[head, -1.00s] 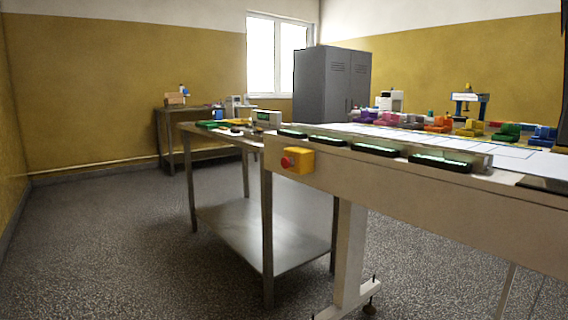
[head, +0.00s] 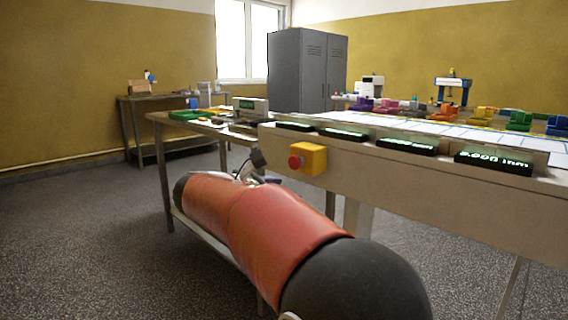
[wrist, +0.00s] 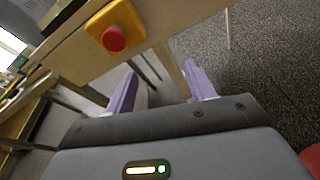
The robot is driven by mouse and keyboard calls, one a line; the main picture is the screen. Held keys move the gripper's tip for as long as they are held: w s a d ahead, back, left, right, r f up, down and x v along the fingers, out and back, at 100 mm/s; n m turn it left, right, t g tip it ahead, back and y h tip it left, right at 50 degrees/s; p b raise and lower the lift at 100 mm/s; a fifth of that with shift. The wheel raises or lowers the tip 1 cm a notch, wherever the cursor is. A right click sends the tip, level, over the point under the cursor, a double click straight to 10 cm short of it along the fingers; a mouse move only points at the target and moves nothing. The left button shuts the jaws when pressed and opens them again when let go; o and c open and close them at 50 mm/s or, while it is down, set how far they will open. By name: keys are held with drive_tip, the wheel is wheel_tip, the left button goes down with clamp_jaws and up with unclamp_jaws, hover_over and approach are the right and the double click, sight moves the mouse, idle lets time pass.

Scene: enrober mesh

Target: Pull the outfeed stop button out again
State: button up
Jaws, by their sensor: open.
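The outfeed stop button (head: 295,161) is a red knob on a yellow box (head: 313,159), fixed to the side of the pale conveyor frame near its left end. In the wrist view the red button (wrist: 114,39) sits on its yellow box (wrist: 104,19), above and left of my gripper. My gripper (wrist: 160,80) is open, its two purple fingers apart with nothing between them. The fingertips are apart from the button and lower in that view. In the head view my red and black arm reaches toward the box, and the fingers cannot be made out there.
The conveyor side (head: 420,190) runs to the right, with several black displays on its top edge. A steel table (head: 160,118) stands left of the conveyor, close behind my arm. A grey cabinet (head: 300,70) stands at the back. Open floor lies at the left.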

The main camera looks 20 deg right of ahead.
sight(293, 161)
drive_tip(key=w+a+r+n+h, duration=0.1)
drive_tip(key=w+r+n+h, duration=0.2)
drive_tip(key=w, duration=0.2)
drive_tip(key=shift+t, duration=0.5)
drive_tip(key=x, duration=0.7)
drive_tip(key=shift+w+d, duration=0.25)
drive_tip(key=shift+w, duration=0.1)
